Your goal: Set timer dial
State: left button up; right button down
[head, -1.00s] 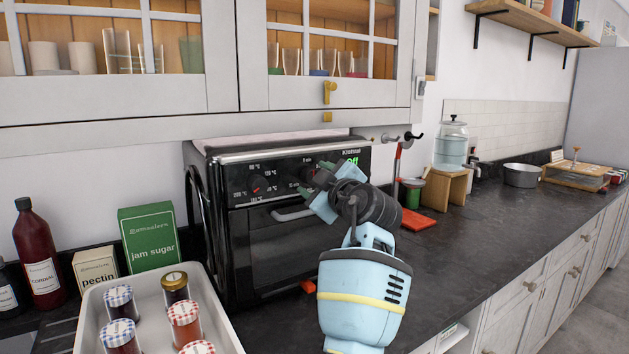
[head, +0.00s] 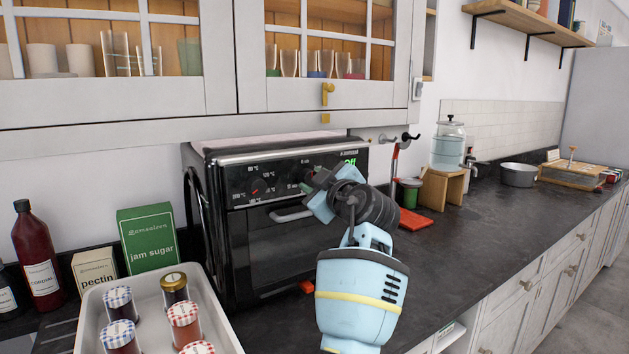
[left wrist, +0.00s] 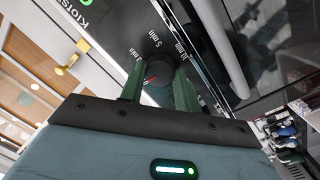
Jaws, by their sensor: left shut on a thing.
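The black toaster oven (head: 290,240) stands on the counter below the cabinet, with its dials on the upper front panel. The timer dial (left wrist: 157,84) is a dark knob with a red pointer, ringed by minute labels including "5 min". My left gripper (head: 312,183) reaches the panel right of the temperature dial (head: 257,187). In the left wrist view its green fingers stand on either side of the timer dial, shut on it. In the head view the gripper hides most of this dial. A green display (head: 350,161) is lit above, partly covered. My right gripper is not in view.
A white tray (head: 226,333) of jars stands at front left, near a jam sugar box (head: 147,237), a pectin box (head: 95,271) and a dark red bottle (head: 38,258). A wooden stand (head: 441,190) with a glass dispenser is right of the oven. The right-hand counter has clear room.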

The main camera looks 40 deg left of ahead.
pick_arm(q)
jog(key=m+p, duration=0.1)
jog(key=m, duration=0.1)
jog(key=m+p, duration=0.1)
jog(key=m, duration=0.1)
jog(key=shift+s+r, duration=0.1)
jog(key=shift+r, duration=0.25)
jog(key=m+p, duration=0.1)
jog(key=m, duration=0.2)
jog(key=shift+m+g, duration=0.3)
jog(key=m+p, duration=0.2)
jog(key=m, duration=0.3)
jog(key=shift+r+g, duration=0.1)
jog(key=shift+g, duration=0.3)
jog(key=m+p, duration=0.1)
jog(key=m, duration=0.3)
jog(key=shift+g, duration=0.4)
jog(key=m, duration=0.4)
jog(key=shift+w+f, duration=0.2)
jog(key=shift+w, duration=0.05)
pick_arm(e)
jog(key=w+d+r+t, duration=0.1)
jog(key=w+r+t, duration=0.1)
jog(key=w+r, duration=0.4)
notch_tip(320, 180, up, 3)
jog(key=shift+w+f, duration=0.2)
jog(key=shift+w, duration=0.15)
pick_arm(q)
jog(key=shift+m, duration=0.3)
